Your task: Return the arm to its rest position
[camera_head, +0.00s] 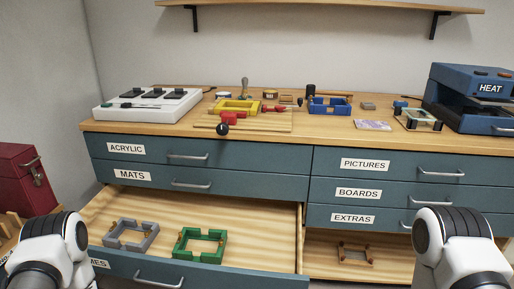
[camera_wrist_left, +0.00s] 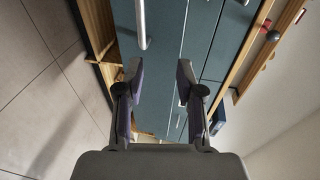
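My left gripper (camera_wrist_left: 159,70) shows in the left wrist view with its two dark fingers apart and nothing between them. Blue-grey drawer fronts and a long metal handle (camera_wrist_left: 141,25) lie beyond the fingers; I cannot tell how far off. In the head view, white and black links of my left arm (camera_head: 45,255) show at the lower left and of my right arm (camera_head: 460,250) at the lower right. Neither gripper shows in the head view, and the right gripper is out of sight.
An open lower-left drawer (camera_head: 262,268) juts out with a grey frame (camera_head: 112,240) and a green frame (camera_head: 183,252) inside. A brown frame (camera_head: 355,254) lies in the lower right opening. The worktop (camera_head: 300,133) carries tools and a blue heat press (camera_head: 470,95).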

